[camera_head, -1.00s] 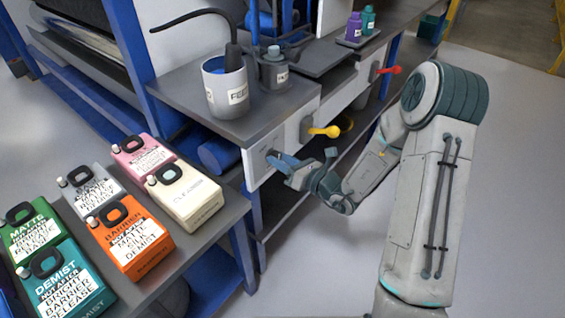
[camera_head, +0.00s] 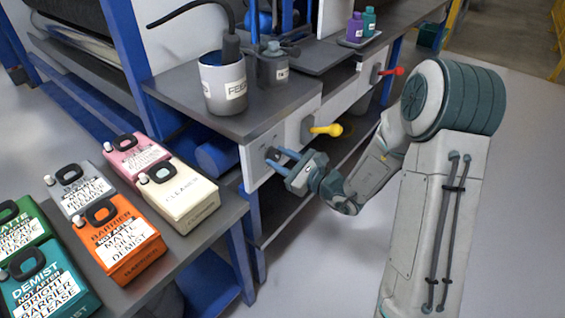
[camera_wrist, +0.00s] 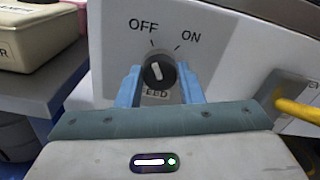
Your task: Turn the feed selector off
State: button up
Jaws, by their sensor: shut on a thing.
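The feed selector is a round dark knob (camera_wrist: 160,69) with a white pointer mark, on a pale panel (camera_wrist: 112,45) printed OFF at upper left and ON at upper right. Its pointer leans slightly left of straight up, toward the OFF tick. The FEED label below it is partly hidden. My gripper (camera_wrist: 159,82) has one blue finger on each side of the knob and is shut on it. In the head view, my gripper (camera_head: 277,160) reaches the front panel (camera_head: 256,175) of the bench from the right, and its fingers hide most of the knob.
A yellow lever (camera_head: 325,130) sticks out close to the right of the knob, and a red lever (camera_head: 390,71) lies farther right. A feed cup (camera_head: 212,85) stands on the bench above. Labelled containers, including a cream one (camera_head: 180,195), fill the table at left. Open floor lies at right.

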jog(key=shift+a, duration=0.1)
dwell(0.4)
jog(key=o, duration=1)
jog(key=shift+c, duration=0.2)
jog(key=shift+s+d, duration=0.25)
jog(key=shift+d, duration=0.15)
jog(key=p+v, duration=0.1)
jog(key=v, duration=1.2)
jog(key=shift+p, duration=0.3)
